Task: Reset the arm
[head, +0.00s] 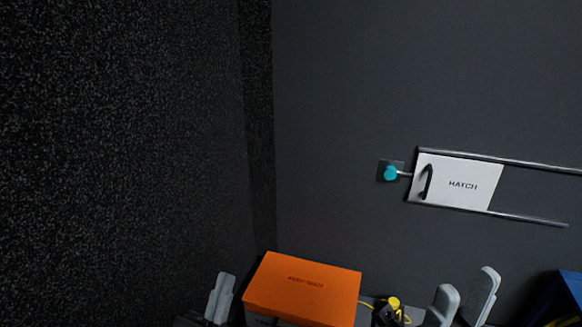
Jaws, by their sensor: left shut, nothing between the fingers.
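My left gripper (222,282) shows at the bottom of the head view, just left of an orange box. Its two pale grey fingers are shut together with nothing between them. My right gripper (468,282) is at the bottom right, in front of the dark wall. Its two grey fingers stand apart and I see nothing between them. Most of both arms is below the picture.
The orange box (305,285) stands between my grippers. A yellow-topped item (393,302) with a yellow cord is left of my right gripper. A blue object (572,288) is at the right edge. A white hatch panel (460,183) with rails and a teal knob (390,173) are on the wall.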

